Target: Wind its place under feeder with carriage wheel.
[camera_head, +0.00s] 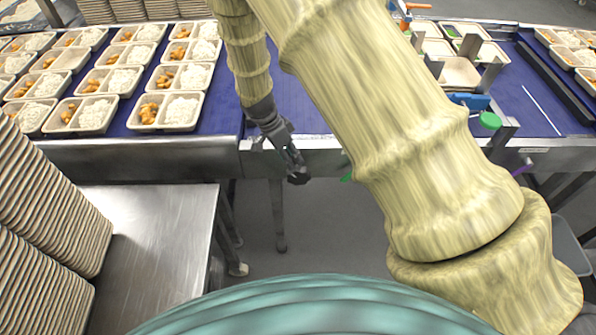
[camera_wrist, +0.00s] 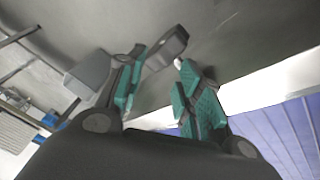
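My gripper (camera_head: 296,174) hangs at the front metal edge of the conveyor in the head view, pointing down. In the wrist view its two teal-padded fingers (camera_wrist: 160,62) stand apart. A grey block-like part (camera_wrist: 168,46) shows at the fingertips; I cannot tell whether it is touched or what it belongs to. A tray (camera_head: 460,72) sits in a metal frame on the belt at the right, behind my arm. A blue block (camera_head: 469,101) and a green knob (camera_head: 489,121) are at its front. I cannot make out the carriage wheel; my arm hides part of that area.
Filled trays of rice and orange food (camera_head: 168,109) stand in rows on the blue belt (camera_head: 225,113) at the left. A dark rail (camera_head: 552,80) runs along the right belt.

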